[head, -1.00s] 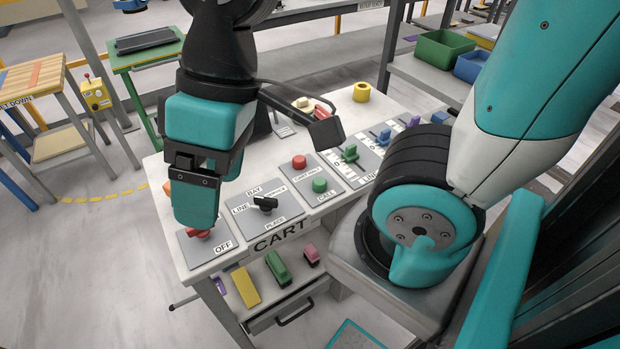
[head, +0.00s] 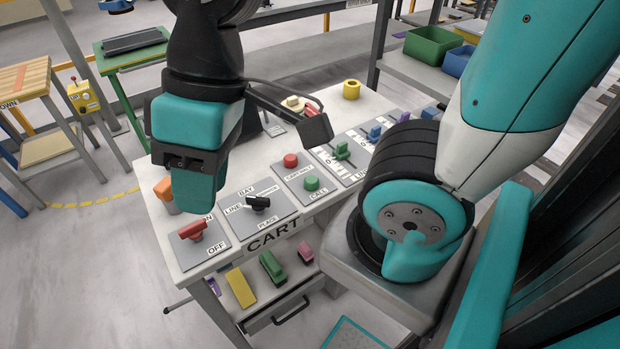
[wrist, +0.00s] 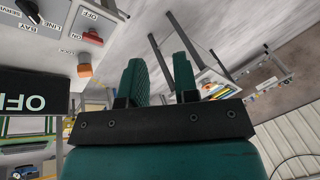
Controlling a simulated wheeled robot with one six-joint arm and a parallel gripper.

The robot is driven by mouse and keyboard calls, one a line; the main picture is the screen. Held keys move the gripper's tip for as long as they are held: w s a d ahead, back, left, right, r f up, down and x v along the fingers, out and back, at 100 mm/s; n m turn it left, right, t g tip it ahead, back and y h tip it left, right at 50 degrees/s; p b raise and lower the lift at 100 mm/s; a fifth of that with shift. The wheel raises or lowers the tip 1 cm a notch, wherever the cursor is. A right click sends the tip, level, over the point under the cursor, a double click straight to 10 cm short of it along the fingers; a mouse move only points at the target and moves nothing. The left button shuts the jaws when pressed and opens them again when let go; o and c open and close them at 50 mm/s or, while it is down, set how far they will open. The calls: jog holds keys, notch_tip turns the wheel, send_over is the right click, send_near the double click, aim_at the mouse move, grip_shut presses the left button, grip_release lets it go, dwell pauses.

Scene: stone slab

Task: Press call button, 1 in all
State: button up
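The call button is the green round button (head: 311,183) on a grey plate marked CALL, on the white CART table (head: 258,158) in the head view. A red round button (head: 290,160) sits behind it on the same plate. My gripper (head: 193,207) hangs to the left, above the table's left end near the red rotary knob (head: 192,231), apart from the green button. In the wrist view my gripper's two fingers (wrist: 158,75) stand apart with nothing between them. The green button is not visible there.
A black bay knob (head: 258,203) lies between my gripper and the green button. An orange piece (head: 163,188) is at the table's left edge. Several sliders (head: 342,150) stand to the right, a yellow ring (head: 351,89) behind. A shelf below holds coloured blocks (head: 272,267).

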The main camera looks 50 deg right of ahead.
grip_shut()
dwell(1.4)
